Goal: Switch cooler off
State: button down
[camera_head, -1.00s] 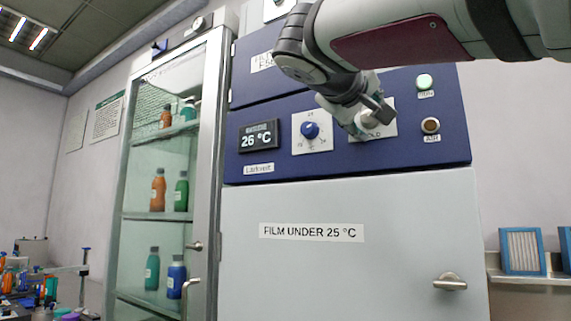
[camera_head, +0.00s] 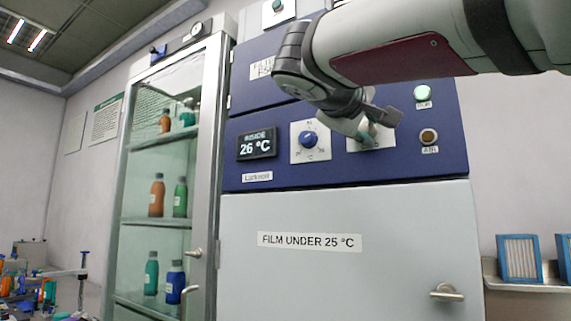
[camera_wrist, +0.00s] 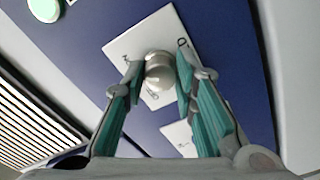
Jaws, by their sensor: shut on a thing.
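The cooler has a blue control panel (camera_head: 280,175) above a pale door (camera_head: 340,270) labelled "FILM UNDER 25 °C". Its display (camera_head: 257,144) reads 26 °C inside. A round metallic knob (camera_wrist: 159,71) sits on a white plate (camera_head: 355,145), mostly hidden by my gripper in the head view. My gripper (camera_head: 376,131) is at this plate. In the wrist view, its two teal-padded fingers (camera_wrist: 160,80) stand on either side of the knob and are shut on it. The plate's lettering is only partly readable. The green lamp (camera_head: 422,93) is bright; the amber lamp (camera_head: 428,136) looks dull.
A blue dial (camera_head: 308,138) on its own white plate is left of my gripper. A glass cabinet (camera_head: 213,150) with bottles stands to the left. The door handle (camera_head: 447,292) is below the panel. Blue-framed filters (camera_head: 519,258) stand on a shelf at the right.

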jog(key=n+p, duration=0.5)
jog(key=n, duration=0.2)
jog(key=shift+r, duration=0.15)
jog(key=n+p, duration=0.3)
jog(key=n, duration=0.1)
jog(key=shift+n+p, duration=0.3)
jog(key=shift+n, duration=0.1)
jog(key=shift+n+p, duration=1.3)
jog(key=shift+n, duration=0.4)
jog(key=c, duration=1.3)
grip_release()
